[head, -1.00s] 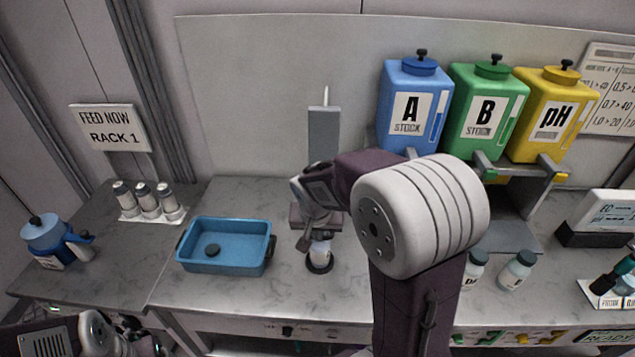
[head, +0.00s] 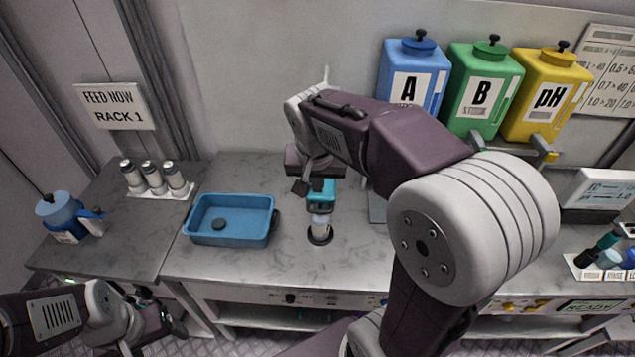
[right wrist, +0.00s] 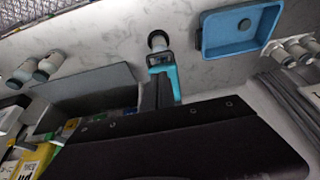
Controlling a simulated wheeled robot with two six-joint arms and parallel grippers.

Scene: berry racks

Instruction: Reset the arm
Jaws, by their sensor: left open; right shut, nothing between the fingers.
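My right arm reaches across the middle of the head view. A pale bottle (head: 320,224) stands upright below that head on a dark round base. My left gripper (head: 165,325) is open and empty at the lower left, in front of the counter.
A blue tray (head: 262,235) with a dark round piece inside sits left of the bottle. Several capped bottles (head: 152,178) and a blue jug (head: 62,214) stand further left. Stock tanks A (head: 425,60), B (head: 500,65) and pH (head: 570,75) stand behind my right arm.

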